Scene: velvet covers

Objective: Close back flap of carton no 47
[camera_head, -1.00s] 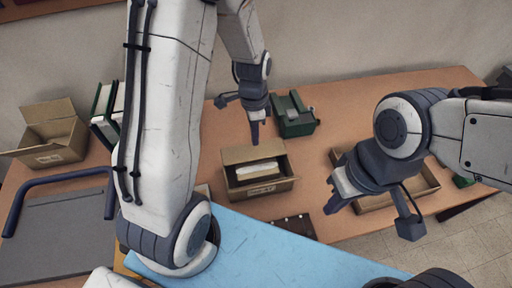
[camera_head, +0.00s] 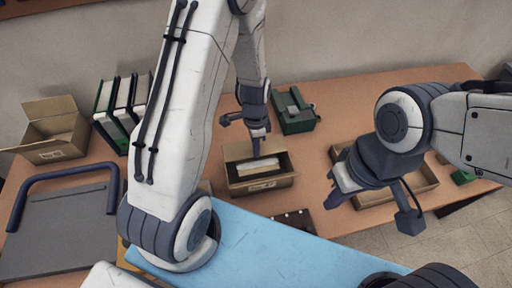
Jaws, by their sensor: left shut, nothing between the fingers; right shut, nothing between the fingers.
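A small open brown carton (camera_head: 262,187) stands near the middle of the table, with a label on its front too small to read. A pale item (camera_head: 258,168) shows inside it. Its back flap (camera_head: 237,152) is partly behind my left gripper, and its exact angle is hard to tell. My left gripper (camera_head: 257,149) is shut and empty, pointing down at the carton's back edge. I cannot tell whether it touches the flap. My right gripper (camera_head: 338,193) is shut and empty, to the right of the carton, in front of a tray.
A green device (camera_head: 294,114) stands behind the carton, and a shallow brown tray (camera_head: 415,183) is to its right. Another open carton (camera_head: 53,131) and several binders (camera_head: 122,107) are at left. A dark strip (camera_head: 294,222) and a blue surface (camera_head: 255,245) lie in front.

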